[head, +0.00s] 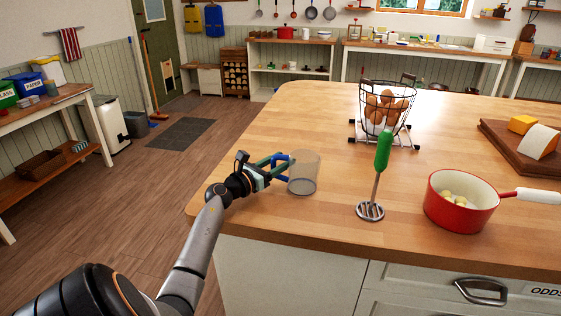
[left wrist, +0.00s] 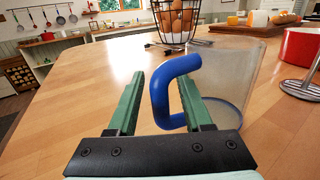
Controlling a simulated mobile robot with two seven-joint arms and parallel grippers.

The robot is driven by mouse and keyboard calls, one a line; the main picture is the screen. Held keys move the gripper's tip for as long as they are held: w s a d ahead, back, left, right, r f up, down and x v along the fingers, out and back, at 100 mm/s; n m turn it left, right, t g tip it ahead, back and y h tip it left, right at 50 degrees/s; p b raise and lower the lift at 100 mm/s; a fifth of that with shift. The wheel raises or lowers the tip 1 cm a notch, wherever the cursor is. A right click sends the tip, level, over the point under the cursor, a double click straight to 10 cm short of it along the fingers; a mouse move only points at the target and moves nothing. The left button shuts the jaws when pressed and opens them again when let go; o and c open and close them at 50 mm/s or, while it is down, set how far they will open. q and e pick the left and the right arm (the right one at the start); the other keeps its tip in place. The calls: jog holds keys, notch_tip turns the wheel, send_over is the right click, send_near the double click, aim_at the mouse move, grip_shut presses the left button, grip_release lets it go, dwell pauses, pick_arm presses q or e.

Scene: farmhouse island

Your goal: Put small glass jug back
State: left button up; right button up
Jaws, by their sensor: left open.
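The small glass jug (head: 304,176) is a clear cylinder with a blue handle, standing upright on the wooden island top near its left corner. In the left wrist view the jug (left wrist: 228,75) is at the right, and its blue handle (left wrist: 158,95) reaches in between my finger pads. My left gripper (head: 274,163) is open, with its green fingers on both sides of the handle; it also shows in the left wrist view (left wrist: 160,103). I cannot tell whether a finger touches the handle. My right gripper is not in view.
On the island (head: 280,128) stand a wire basket of eggs (head: 386,103), a green-handled masher (head: 382,160), a red pan (head: 461,203) with pale pieces in it, and a board (head: 516,145) with cheese. The island top left of the basket is clear.

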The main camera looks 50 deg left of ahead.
pick_arm(q)
jog(key=shift+r, duration=0.15)
jog(key=s, duration=1.1)
jog(key=shift+s+d+f+b, duration=0.25)
jog(key=shift+s+d+b, duration=0.05)
jog(key=shift+s+d, duration=0.1)
jog(key=shift+s, duration=0.1)
